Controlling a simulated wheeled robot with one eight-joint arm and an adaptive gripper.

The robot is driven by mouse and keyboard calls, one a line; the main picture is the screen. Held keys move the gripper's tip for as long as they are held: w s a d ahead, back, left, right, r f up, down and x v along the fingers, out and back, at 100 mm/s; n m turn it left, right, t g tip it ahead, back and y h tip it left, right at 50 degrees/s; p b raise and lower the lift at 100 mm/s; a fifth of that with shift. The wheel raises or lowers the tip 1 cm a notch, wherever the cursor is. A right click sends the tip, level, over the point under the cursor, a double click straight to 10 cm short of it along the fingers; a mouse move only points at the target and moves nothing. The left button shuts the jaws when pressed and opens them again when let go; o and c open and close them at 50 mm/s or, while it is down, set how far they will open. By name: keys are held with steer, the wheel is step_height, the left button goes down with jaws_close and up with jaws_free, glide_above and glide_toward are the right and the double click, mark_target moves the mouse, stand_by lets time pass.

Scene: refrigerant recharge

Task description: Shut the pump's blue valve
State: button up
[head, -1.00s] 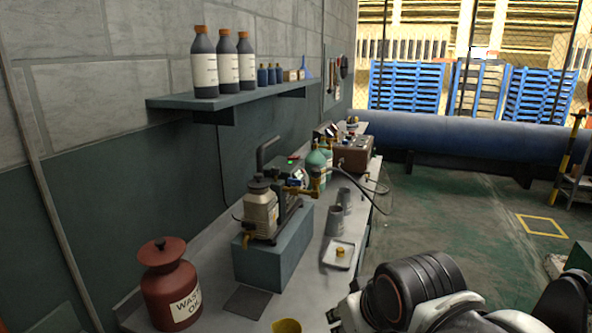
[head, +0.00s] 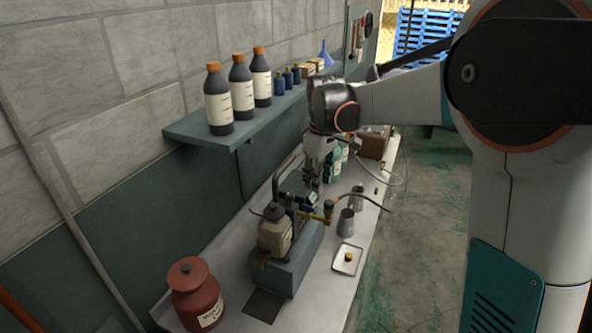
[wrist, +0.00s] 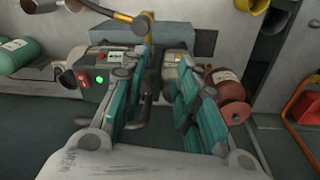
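The pump (head: 276,236) stands on a teal block (head: 300,266) on the bench. A brass fitting (head: 328,208) sticks out from its far side. A small bluish part (head: 311,198) shows beside the fitting; I cannot tell surely whether it is the blue valve. My gripper (head: 316,184) points down over the far end of the pump. In the wrist view my gripper (wrist: 155,108) is open, its teal finger pads apart with nothing held between them. The pump body (wrist: 178,66) lies beyond the fingers, with a lit green lamp and a red switch on its left. The fingers hide part of the pump.
A red waste oil can (head: 196,292) stands at the near end of the bench. A shelf (head: 205,128) with bottles runs along the wall close to my arm. Grey cups (head: 345,223), a white tray (head: 347,261) and green cylinders (wrist: 18,54) are nearby.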

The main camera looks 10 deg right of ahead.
steer(key=n+g+p, duration=0.1)
steer(key=p, duration=0.3)
glide_above(308, 209)
steer(key=d, duration=0.1)
steer(key=shift+n, duration=0.3)
step_height(308, 209, down, 14)
steer(key=shift+s+d+r, duration=0.1)
steer(key=shift+r, duration=0.15)
jaws_close()
